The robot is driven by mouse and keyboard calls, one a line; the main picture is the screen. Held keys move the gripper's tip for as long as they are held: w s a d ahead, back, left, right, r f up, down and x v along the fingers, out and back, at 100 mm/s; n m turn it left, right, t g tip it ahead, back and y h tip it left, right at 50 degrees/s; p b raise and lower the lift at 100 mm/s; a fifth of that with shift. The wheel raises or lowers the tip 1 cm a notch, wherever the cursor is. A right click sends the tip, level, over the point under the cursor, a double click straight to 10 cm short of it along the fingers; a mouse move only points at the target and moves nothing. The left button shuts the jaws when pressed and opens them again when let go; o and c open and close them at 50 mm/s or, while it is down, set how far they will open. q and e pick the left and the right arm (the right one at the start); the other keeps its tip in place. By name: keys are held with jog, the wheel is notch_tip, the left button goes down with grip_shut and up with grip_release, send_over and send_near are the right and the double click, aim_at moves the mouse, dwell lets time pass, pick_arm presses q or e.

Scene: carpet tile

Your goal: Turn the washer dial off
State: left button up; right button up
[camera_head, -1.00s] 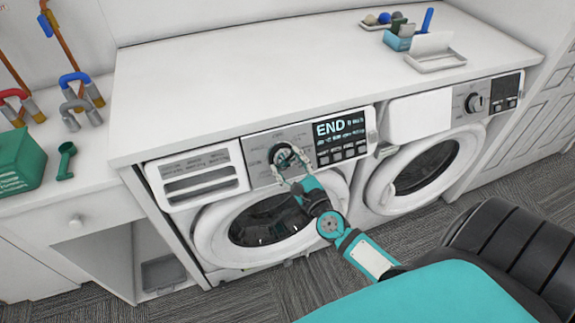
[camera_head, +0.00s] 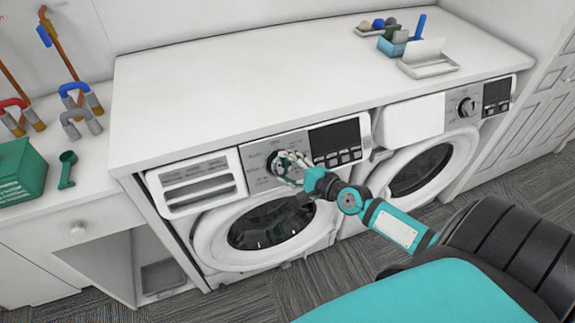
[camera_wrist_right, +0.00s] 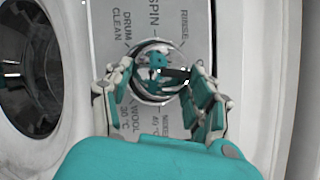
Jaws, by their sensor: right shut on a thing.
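The left washer (camera_head: 270,225) has a silver control panel with a round dial and a display (camera_head: 335,138) that is dark. My right gripper (camera_head: 282,164) is at the dial, its fingers shut around it. In the right wrist view the chrome dial (camera_wrist_right: 162,72) sits between the two fingers (camera_wrist_right: 163,92), with labels such as SPIN, RINSE, DRUM CLEAN and WOOL around it. The fingers partly hide the dial in the head view. My left gripper is not in view.
A second machine (camera_head: 425,165) with its own dial (camera_head: 466,107) stands to the right. The white countertop (camera_head: 240,85) above is mostly clear, with a tray (camera_head: 430,66) and small items at the back right. A green box (camera_head: 22,172) and scoop (camera_head: 67,170) lie at left.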

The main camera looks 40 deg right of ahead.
jog(key=shift+r+n+g+p, duration=0.1)
jog(key=shift+n+g+p, duration=0.25)
jog(key=shift+n, duration=0.65)
jog(key=o, duration=1.2)
jog(key=shift+s, duration=0.1)
jog(key=v, duration=1.1)
jog(key=shift+s+d, duration=0.2)
jog(key=shift+s, duration=0.1)
